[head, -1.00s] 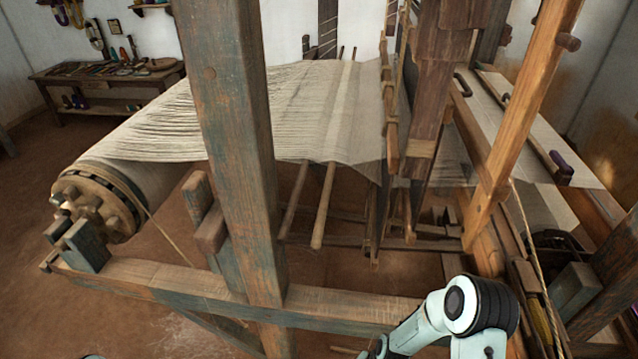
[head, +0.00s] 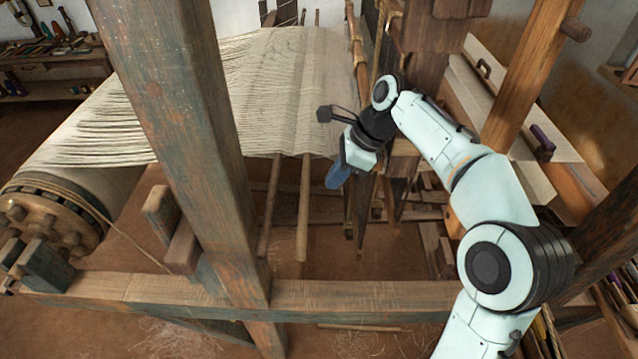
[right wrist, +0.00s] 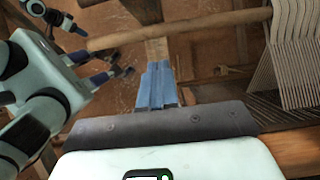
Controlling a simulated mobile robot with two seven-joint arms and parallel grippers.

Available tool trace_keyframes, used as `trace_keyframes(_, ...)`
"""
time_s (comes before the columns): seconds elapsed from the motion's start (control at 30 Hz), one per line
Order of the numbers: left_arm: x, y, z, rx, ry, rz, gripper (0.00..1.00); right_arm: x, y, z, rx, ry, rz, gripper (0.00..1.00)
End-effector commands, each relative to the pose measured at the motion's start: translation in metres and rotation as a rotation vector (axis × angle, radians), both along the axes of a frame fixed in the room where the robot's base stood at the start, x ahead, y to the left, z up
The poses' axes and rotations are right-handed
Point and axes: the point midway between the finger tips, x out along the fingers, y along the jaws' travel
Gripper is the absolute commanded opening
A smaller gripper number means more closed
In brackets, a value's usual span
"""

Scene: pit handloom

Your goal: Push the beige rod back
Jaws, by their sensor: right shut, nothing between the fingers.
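Two wooden rods stick out from under the warp in the head view. The right one, a beige rod (head: 303,205), is paler; the other (head: 269,205) is beside it. A pale rod (right wrist: 190,28) crosses the upper part of the right wrist view, beyond my fingertips; I cannot tell which of the two it is. My right gripper (head: 336,178) has its blue fingers together and empty, right of the rods beside the warp's edge. It also shows in the right wrist view (right wrist: 156,70). My left gripper (right wrist: 122,65) shows at the left there, its fingers apart and empty.
The pale warp (head: 275,85) spreads above the rods. A thick wooden post (head: 180,120) stands to their left, and a front beam (head: 350,298) runs across below. Upright loom parts (head: 425,70) crowd the right. The space under the rods is open.

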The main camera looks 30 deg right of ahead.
Motion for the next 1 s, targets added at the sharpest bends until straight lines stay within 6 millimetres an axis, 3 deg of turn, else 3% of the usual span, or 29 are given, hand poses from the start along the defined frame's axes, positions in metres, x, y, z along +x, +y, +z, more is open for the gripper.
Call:
trace_keyframes(0.3,-0.018,0.0,-0.018,-0.001,0.021,0.0,0.48,0.011,0.022,-0.056,0.0,0.008,0.002,0.0)
trace_keyframes(0.5,-0.021,0.0,-0.022,0.0,0.025,0.0,0.48,0.017,0.032,-0.078,0.001,0.005,0.002,0.0)
trace_keyframes(1.0,-0.021,0.0,-0.022,-0.001,0.024,0.0,0.48,0.02,0.035,-0.085,0.0,0.002,0.001,0.0)
